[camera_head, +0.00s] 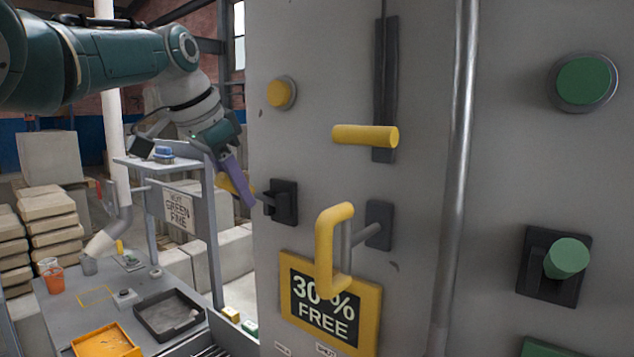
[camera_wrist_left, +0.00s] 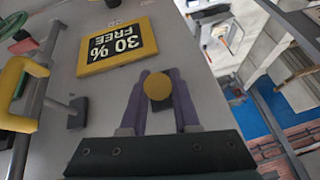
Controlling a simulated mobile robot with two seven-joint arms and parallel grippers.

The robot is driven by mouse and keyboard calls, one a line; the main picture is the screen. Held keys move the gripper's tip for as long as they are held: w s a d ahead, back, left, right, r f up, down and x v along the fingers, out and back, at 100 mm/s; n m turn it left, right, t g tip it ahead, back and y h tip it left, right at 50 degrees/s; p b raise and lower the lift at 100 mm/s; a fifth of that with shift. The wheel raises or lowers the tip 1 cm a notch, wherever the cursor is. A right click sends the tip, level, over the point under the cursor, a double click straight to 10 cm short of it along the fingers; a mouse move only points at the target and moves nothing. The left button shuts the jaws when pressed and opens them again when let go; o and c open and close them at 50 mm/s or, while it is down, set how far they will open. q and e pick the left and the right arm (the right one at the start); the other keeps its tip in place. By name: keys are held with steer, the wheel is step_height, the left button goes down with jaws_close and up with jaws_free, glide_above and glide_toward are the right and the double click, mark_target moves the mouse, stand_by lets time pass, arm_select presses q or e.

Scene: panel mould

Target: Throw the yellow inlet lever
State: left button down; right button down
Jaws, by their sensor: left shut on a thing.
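The yellow inlet lever shows as a yellow knob (camera_head: 226,183) at the left edge of the grey panel, with a dark mount (camera_head: 283,203) beside it. My left gripper (camera_head: 241,192) has its purple fingers shut on this knob and covers part of it. In the left wrist view the round knob (camera_wrist_left: 158,86) sits between the two purple fingers (camera_wrist_left: 158,78), with a dark block behind it. The lever's stem is mostly hidden. My right gripper is in neither view.
A yellow bar handle (camera_head: 366,136) stands in a slot, and a yellow U-shaped handle (camera_head: 325,250) sticks out over the sign (camera_head: 368,325). A yellow button (camera_head: 281,94) is above. A vertical pipe (camera_head: 460,140) runs along the panel. A cluttered bench (camera_head: 60,325) stands lower left.

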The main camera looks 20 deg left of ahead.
arm_select(q)
steer(key=shift+w, duration=0.1)
stand_by(0.5)
steer(key=c, duration=0.6)
jaws_free()
steer(key=shift+c, duration=0.2)
steer(key=shift+r, duration=0.1)
steer(key=shift+s+r+b, duration=0.2)
steer(key=shift+r+b, duration=0.15)
steer(key=shift+b, duration=0.1)
steer(key=b+v, duration=0.5)
steer(key=v, duration=0.4)
steer(key=shift+b, duration=0.35)
